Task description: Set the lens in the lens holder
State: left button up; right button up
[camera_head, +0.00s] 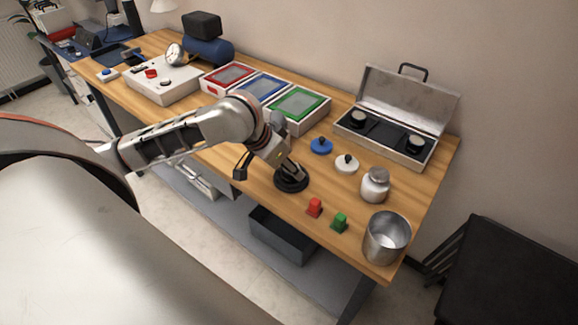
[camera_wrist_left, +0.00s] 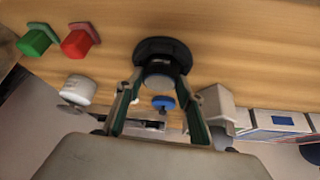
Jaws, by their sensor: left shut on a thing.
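The black round lens holder (camera_head: 291,183) stands on the wooden table near its front edge. My left gripper (camera_head: 291,168) is directly over it, pointing down, with its fingertips at the holder. In the left wrist view, the two fingers (camera_wrist_left: 160,82) are shut around a short dark cylinder with a pale grey face, apparently the lens (camera_wrist_left: 160,78). It lies in line with the holder's wide black ring (camera_wrist_left: 158,47). I cannot tell whether it is seated or just above. The open metal case (camera_head: 385,138) holds two round, pale-topped pieces in dark lining. My right gripper is not in view.
A red block (camera_head: 315,207), a green block (camera_head: 340,222) and a metal cup (camera_head: 386,238) stand right of the holder. Blue (camera_head: 321,146) and white (camera_head: 346,163) knobbed discs and a jar (camera_head: 375,185) lie behind. Red, blue and green trays (camera_head: 298,108) stand further back.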

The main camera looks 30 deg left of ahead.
pick_arm(q)
jog(key=o, duration=1.1)
jog(key=shift+o, duration=0.6)
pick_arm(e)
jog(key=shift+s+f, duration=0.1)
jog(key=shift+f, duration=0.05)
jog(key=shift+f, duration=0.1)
pick_arm(q)
jog(key=p+v, duration=0.2)
jog(key=v, duration=1)
jog(key=shift+p, duration=0.3)
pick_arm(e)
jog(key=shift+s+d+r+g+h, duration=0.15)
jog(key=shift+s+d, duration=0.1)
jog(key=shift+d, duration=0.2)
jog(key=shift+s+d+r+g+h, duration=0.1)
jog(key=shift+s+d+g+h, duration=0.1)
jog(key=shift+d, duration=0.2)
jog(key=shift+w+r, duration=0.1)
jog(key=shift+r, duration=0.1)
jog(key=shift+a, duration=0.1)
